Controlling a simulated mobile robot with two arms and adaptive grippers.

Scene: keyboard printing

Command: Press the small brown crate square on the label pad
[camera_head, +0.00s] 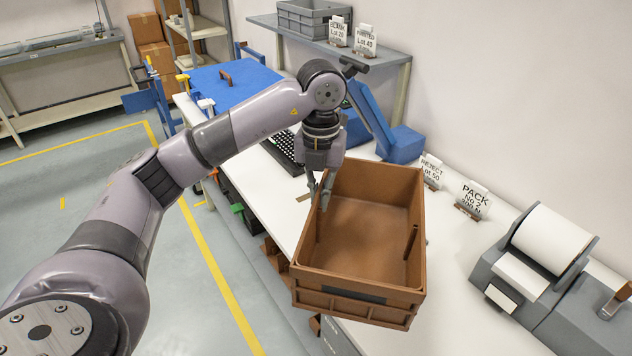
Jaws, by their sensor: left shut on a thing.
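The brown crate (362,235) is open-topped and empty, with a dark plate on its near wall. It is over the white table, and its near end reaches the table's front side. My left gripper (322,190) points down at the crate's left wall near the far corner and is shut on that wall. I cannot tell whether the crate's base touches the table. I cannot make out the label pad. My right gripper is not in view.
A grey machine with a white paper roll (548,237) stands to the right. A "PACK" sign (473,197) and a "REJECT" sign (431,171) stand along the wall. A black keyboard (284,150) and blue equipment (400,143) lie beyond the crate. White table (455,290) is bare right of the crate.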

